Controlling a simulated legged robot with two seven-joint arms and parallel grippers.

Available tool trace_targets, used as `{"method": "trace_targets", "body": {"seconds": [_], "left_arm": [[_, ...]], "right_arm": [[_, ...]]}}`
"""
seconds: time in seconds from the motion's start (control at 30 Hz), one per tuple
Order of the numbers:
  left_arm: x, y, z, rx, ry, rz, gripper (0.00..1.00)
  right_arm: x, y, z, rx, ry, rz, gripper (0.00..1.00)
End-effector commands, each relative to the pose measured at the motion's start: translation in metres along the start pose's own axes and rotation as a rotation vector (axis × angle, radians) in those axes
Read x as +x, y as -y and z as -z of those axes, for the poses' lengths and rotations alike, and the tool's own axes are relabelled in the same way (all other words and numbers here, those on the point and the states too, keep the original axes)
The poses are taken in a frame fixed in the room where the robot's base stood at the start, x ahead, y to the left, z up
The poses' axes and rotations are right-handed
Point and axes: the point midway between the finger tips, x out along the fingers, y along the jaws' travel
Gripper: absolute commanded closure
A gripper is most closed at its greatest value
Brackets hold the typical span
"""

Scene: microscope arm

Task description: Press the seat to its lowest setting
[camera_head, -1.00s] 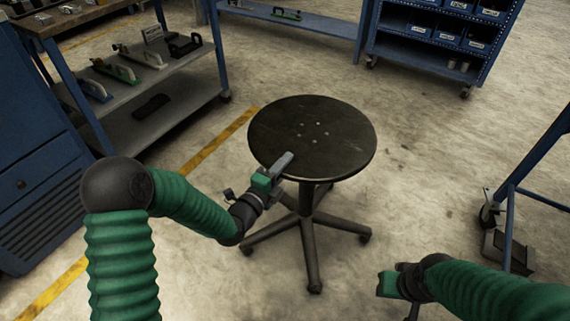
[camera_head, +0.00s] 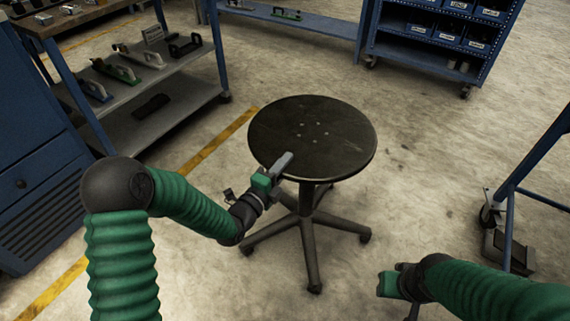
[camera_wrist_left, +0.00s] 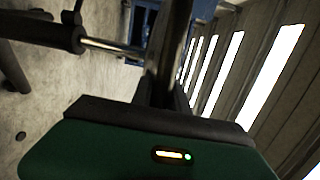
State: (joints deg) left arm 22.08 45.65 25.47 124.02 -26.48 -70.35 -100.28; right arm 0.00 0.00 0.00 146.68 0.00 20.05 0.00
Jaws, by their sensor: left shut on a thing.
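The stool's round dark seat (camera_head: 325,130) stands in the middle of the head view, on a post with a several-legged base (camera_head: 310,235). My left gripper (camera_head: 283,165) is at the near left rim of the seat and is shut on that rim. The left wrist view shows the seat edge-on (camera_wrist_left: 172,45), running up from the gripper's green body. A shiny post (camera_wrist_left: 110,45) enters the seat from the left there, with a dark sleeve below it. My right gripper (camera_head: 388,285) is at the lower right, apart from the stool; its jaws are not clear.
A shelf bench (camera_head: 165,88) with tools stands at the upper left, beside a blue cabinet (camera_head: 40,185). A blue bin rack (camera_head: 435,45) is at the back right. A blue wheeled frame (camera_head: 535,165) stands at the right. The floor around the stool is clear.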

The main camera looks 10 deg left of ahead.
Motion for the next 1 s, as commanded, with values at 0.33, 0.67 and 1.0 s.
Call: {"method": "trace_targets", "body": {"seconds": [0.33, 0.67, 1.0], "left_arm": [[0.0, -0.037, 0.001, -0.001, -0.002, -0.007, 1.0], [0.0, -0.107, 0.001, 0.0, -0.001, -0.007, 1.0], [-0.001, -0.108, 0.001, -0.001, -0.001, -0.005, 1.0]], "right_arm": [[0.029, 0.0, -0.007, 0.0, 0.0, 0.0, 0.64], [0.079, 0.0, -0.019, 0.0, 0.0, 0.0, 0.64], [0.078, 0.0, -0.018, 0.0, 0.0, 0.0, 0.64]]}}
